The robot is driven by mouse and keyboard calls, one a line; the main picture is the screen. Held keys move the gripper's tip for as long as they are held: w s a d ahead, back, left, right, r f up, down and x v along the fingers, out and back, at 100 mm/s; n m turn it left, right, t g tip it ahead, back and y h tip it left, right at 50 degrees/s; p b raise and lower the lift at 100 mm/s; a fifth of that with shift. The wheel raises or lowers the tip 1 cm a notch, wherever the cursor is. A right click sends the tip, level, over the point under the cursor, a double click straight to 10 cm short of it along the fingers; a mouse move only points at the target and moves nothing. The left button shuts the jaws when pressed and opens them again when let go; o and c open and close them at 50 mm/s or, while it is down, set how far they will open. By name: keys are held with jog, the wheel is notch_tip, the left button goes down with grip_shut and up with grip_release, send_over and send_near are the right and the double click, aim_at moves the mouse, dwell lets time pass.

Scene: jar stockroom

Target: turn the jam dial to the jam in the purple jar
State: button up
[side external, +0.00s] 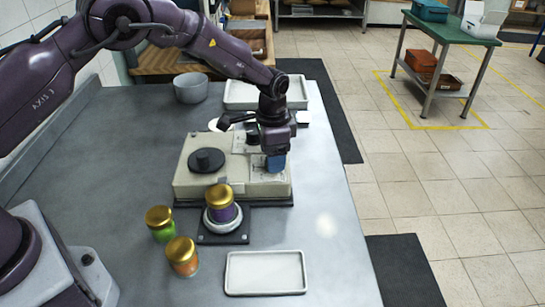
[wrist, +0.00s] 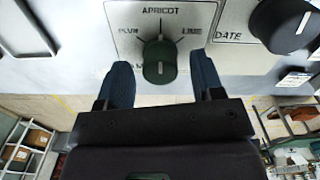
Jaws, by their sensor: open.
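The purple jar (side external: 221,213) with a gold lid stands upright on a round plate in front of the machine (side external: 190,184). The jam dial is a dark green knob (wrist: 160,66) on the panel, with labels PLUM, APRICOT and LIME around it. A lower-left label is partly hidden. The knob's pale mark appears to point up to APRICOT. My gripper (wrist: 161,75) is open, with one blue finger on each side of the knob and gaps showing between. In the side view my gripper (side external: 275,160) is at the machine's right end, hiding the dial.
A black DATE knob (wrist: 284,24) is right of the jam dial. A green jar (side external: 161,228) and an orange jar (side external: 183,260) stand left of and in front of the purple jar. A white tray (side external: 265,273) lies in front; a grey bowl (side external: 190,88) stands behind.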

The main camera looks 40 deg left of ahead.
jog(key=shift+f, duration=0.65)
jog(key=c, duration=0.9)
